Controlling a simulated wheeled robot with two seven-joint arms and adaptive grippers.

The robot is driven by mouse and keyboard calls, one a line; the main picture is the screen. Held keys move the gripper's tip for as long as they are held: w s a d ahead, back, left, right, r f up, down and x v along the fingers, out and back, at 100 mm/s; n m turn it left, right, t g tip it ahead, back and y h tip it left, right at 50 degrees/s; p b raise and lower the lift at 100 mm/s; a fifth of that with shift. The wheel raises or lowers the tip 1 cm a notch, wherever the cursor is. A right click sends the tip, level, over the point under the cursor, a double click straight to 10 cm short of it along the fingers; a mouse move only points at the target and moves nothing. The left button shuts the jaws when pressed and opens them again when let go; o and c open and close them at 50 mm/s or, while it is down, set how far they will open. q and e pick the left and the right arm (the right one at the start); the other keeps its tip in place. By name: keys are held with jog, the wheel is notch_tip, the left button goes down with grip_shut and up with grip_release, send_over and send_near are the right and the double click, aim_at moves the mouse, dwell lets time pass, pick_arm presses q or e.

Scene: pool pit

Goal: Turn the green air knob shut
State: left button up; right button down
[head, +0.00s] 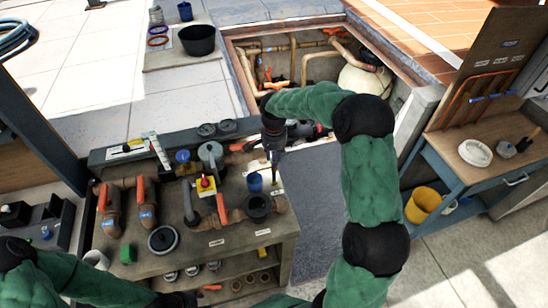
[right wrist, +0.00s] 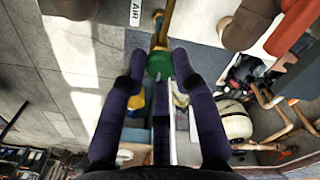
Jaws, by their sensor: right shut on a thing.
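The green air knob (right wrist: 158,66) sits on a brass fitting (right wrist: 158,36) in the right wrist view, beside a white label reading AIR (right wrist: 137,12). My right gripper (right wrist: 158,72) has its dark fingers around the knob and is shut on it. In the head view my right gripper (head: 274,158) points down over the back right part of the workbench (head: 190,262), and the knob is hidden there. My left arm shows at the lower left of the head view, but its gripper is not in view.
A pipe-filled pit (head: 310,66) lies behind. A blue side table (head: 470,165) stands at the right.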

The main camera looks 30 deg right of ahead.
jog(key=c, duration=1)
grip_release()
notch_tip(320, 180, up, 12)
